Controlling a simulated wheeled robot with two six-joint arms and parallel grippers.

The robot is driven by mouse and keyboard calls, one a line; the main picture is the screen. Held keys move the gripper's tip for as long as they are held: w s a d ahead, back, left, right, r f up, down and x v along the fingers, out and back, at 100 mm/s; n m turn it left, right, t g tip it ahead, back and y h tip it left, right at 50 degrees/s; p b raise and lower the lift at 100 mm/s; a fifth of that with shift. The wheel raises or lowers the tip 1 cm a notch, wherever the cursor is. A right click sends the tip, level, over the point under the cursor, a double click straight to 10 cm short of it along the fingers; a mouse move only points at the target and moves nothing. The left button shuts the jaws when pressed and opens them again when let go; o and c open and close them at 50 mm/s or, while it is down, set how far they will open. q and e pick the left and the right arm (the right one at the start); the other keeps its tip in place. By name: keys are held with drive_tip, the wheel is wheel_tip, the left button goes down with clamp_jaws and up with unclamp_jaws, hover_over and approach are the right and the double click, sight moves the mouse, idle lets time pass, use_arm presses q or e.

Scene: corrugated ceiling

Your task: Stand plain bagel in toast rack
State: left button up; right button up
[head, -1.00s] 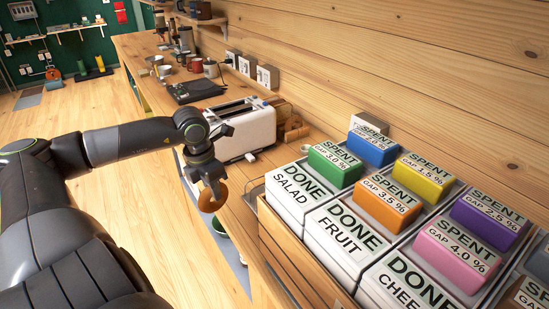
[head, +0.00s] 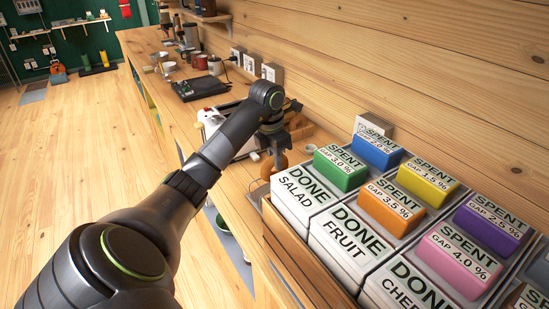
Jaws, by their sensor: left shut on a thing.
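The brown bagel (head: 271,166) hangs below my left gripper (head: 273,150), which is shut on it. It is over the counter between the toaster and the crate of boxes. My forearm and wrist hide much of the gripper and the counter around it. A thin grey metal piece (head: 257,193) shows beside the crate, below the bagel; I cannot tell whether it is the toast rack. My right gripper is not in view.
The white toaster (head: 211,120) is mostly hidden behind my arm. A wooden item (head: 300,126) stands by the wall. The wooden crate (head: 292,250) holds white DONE boxes (head: 345,245) and coloured SPENT blocks (head: 341,168). A dark flat device (head: 200,88) and cups lie farther back.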

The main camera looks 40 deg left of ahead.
sight(275, 171)
use_arm(q)
drive_tip(key=shift+f+b, duration=1.15)
drive_tip(key=shift+f, duration=0.1)
wheel_tip(275, 171, down, 2)
drive_tip(key=shift+f+b, duration=0.1)
drive_tip(key=shift+b, duration=0.5)
wheel_tip(275, 171, down, 5)
drive_tip(key=b, duration=0.4)
drive_tip(key=shift+f, duration=0.1)
drive_tip(key=o, duration=0.8)
drive_tip(key=shift+o, duration=0.2)
